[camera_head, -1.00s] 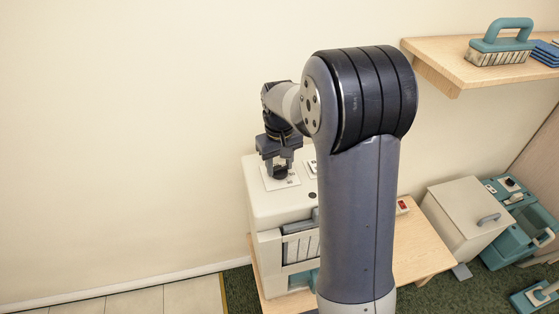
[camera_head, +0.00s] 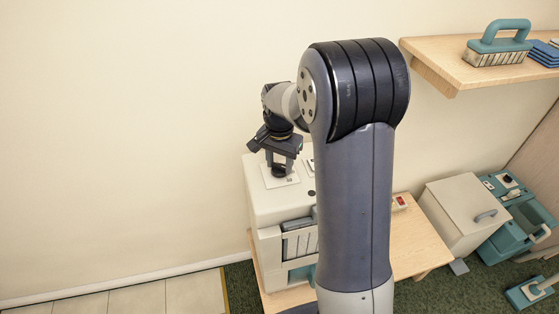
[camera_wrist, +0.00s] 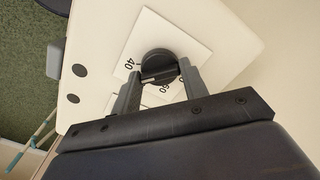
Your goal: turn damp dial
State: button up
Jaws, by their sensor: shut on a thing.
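The damp dial (camera_wrist: 158,66) is a round black knob with a raised bar and a light pointer line. It sits on a white square plate (camera_wrist: 187,37) with printed numbers, of which 40 and 60 can be read in the wrist view. The plate is on top of a white appliance (camera_head: 262,203). My gripper (camera_wrist: 157,78) is above the plate with its two grey fingers on either side of the dial, shut on it. In the head view my gripper (camera_head: 279,165) points down at the dial, which shows as a small dark shape (camera_head: 278,171).
The appliance stands on a wooden table (camera_head: 413,242) against the cream wall. A shelf (camera_head: 463,72) with a teal brush (camera_head: 497,47) is at the upper right. A white lidded box (camera_head: 463,212) and a teal machine (camera_head: 515,228) stand on the right.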

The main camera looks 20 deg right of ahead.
aim_at(279, 166)
jog(key=shift+m, duration=1.7)
jog(key=o, duration=1)
jog(key=shift+c, duration=0.2)
notch_tip(279, 166, up, 11)
jog(key=shift+f, duration=0.15)
